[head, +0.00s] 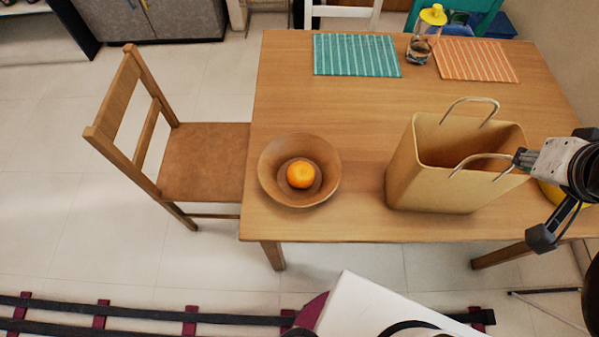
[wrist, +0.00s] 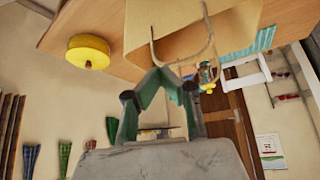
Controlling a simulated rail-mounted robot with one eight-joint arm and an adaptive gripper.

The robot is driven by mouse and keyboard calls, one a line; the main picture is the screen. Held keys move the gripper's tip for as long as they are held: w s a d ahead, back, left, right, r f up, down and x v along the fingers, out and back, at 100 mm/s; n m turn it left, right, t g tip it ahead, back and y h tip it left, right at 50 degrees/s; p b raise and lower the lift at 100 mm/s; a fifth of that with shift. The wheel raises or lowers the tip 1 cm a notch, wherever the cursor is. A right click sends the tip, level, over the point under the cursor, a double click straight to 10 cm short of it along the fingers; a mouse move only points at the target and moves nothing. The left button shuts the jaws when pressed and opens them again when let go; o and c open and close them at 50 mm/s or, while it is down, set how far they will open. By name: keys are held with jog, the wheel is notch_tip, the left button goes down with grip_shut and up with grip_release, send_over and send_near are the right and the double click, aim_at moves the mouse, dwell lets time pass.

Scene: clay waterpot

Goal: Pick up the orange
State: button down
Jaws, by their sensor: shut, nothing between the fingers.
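The orange (head: 301,175) sits in a brown bowl (head: 323,150) on the wooden table, near its left front corner. My gripper (wrist: 159,76) is shut and empty in the wrist view, with its green-padded fingers angled together. In the head view, it is at the right edge beside the paper bag, well to the right of the bowl. The orange and bowl do not show in the wrist view.
A tan paper bag (head: 435,178) with upright handles stands between my gripper and the bowl; one handle is close to my gripper. A yellow round object (wrist: 88,50) lies near the right table edge. A yellow-topped glass container (head: 420,48) and placemats (head: 355,55) are at the back.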

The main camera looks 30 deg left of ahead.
jog(key=c, duration=2.4)
grip_release()
jog(key=o, duration=1.5)
